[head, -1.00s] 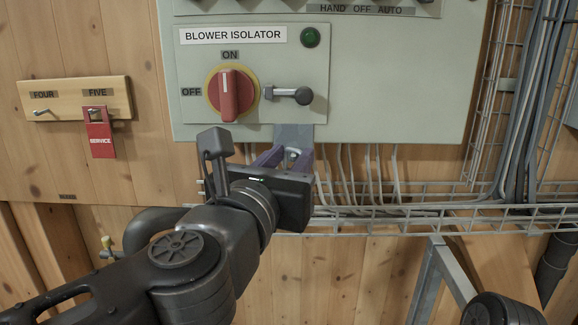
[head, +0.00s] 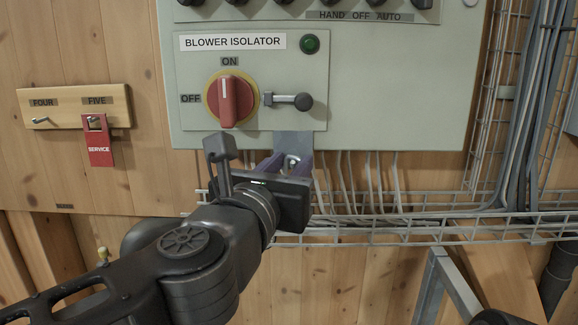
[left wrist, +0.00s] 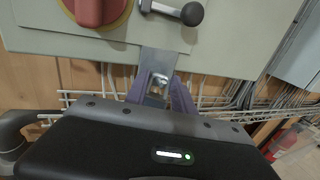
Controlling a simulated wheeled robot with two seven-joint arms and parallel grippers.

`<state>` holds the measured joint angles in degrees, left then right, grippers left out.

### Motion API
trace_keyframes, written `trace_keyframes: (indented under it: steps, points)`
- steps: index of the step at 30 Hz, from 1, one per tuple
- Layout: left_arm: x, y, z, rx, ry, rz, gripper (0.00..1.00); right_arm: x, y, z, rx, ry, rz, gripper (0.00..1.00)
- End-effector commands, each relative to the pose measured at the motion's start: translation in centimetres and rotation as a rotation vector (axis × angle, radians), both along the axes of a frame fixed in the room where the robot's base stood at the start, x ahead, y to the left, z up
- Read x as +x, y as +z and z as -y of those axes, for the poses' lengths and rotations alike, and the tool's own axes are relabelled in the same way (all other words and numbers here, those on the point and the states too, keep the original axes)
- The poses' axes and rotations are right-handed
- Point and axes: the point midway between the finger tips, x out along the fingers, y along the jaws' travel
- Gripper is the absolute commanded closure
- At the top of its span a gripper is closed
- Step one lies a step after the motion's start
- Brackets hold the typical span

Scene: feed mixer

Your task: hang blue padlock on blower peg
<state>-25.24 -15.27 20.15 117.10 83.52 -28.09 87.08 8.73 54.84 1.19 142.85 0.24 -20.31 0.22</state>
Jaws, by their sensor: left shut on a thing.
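My left gripper (head: 287,167) has purple fingers and is just below the blower isolator panel (head: 190,120), at a grey metal plate (head: 293,142) that hangs from the panel's lower edge. It is shut on a small shiny metal piece (head: 292,161), also seen between the fingers in the left wrist view (left wrist: 157,84). I cannot tell whether this piece belongs to the padlock or to a peg. No blue padlock body shows; the gripper hides what lies behind it. My right gripper is not in view.
The red isolator switch (head: 230,98) and a black-knobbed metal bolt (head: 302,102) are above the gripper. A red SERVICE tag (head: 99,152) hangs from the FIVE hook on a wooden board (head: 62,107) at left. Wire cable trays (head: 400,236) and cables run below and right.

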Motion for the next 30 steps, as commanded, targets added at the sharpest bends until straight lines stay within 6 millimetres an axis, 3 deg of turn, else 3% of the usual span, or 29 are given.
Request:
trace_keyframes:
  steps: [4, 5, 13, 23, 30]
  points:
    - [0.0, 0.0, 0.0, 0.000, 0.000, 0.000, 1.00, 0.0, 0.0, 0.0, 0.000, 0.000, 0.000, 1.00]
    - [0.0, 0.0, 0.0, 0.000, 0.000, 0.000, 0.68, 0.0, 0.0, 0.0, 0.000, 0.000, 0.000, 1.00]
    - [0.0, 0.0, 0.0, 0.000, 0.000, 0.000, 0.46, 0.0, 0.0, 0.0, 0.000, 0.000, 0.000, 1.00]
    - [-0.2, 0.0, 0.0, 0.000, 0.000, 0.000, 0.45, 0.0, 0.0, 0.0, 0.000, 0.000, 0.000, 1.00]
    - [-2.7, 0.0, -0.9, -0.001, 0.001, 0.003, 0.45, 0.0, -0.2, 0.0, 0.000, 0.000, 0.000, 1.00]
